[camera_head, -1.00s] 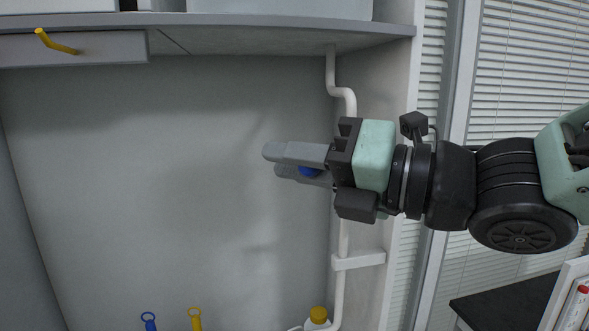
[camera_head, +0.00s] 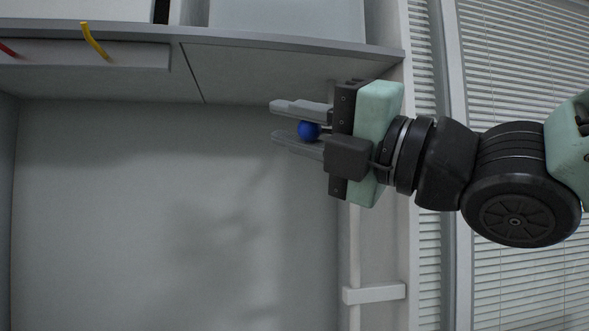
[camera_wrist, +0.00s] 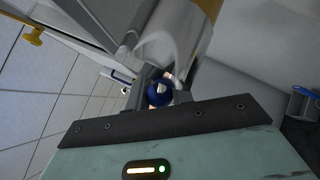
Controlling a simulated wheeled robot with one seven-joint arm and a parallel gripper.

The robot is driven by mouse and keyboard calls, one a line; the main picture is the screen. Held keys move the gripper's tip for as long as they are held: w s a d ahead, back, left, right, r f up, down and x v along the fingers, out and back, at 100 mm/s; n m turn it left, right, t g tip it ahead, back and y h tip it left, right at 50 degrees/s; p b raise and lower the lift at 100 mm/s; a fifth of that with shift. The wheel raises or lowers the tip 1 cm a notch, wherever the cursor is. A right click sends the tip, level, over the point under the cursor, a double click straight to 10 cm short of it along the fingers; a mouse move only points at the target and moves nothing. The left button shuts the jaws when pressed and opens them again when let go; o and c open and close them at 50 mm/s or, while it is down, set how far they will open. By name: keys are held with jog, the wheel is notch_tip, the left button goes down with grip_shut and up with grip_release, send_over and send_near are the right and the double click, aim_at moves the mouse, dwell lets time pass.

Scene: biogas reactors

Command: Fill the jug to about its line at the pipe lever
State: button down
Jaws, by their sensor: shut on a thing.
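My gripper (camera_head: 287,121) is shut on a round blue knob (camera_head: 309,131), held between its two grey fingers below the shelf. The knob also shows in the wrist view (camera_wrist: 159,95). I cannot tell what the knob belongs to. Beyond the fingers in the wrist view is a shiny, pale cylinder (camera_wrist: 172,35). A yellow lever (camera_head: 95,40) sticks out from the shelf front, left of my gripper, and a red lever (camera_head: 8,48) shows at the far left edge. I cannot clearly make out the jug or its line.
The grey shelf (camera_head: 240,75) runs above my gripper. A white pipe (camera_head: 354,245) and its bracket (camera_head: 374,293) stand below and right of it. A small grey item with blue trim (camera_wrist: 303,104) lies at the wrist view's right. The panel area left of my gripper is free.

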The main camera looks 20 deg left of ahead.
jog(key=shift+w+r, duration=0.1)
dwell(0.3)
jog(key=c, duration=1.2)
grip_release()
jog(key=shift+d, duration=0.25)
jog(key=v, duration=1.7)
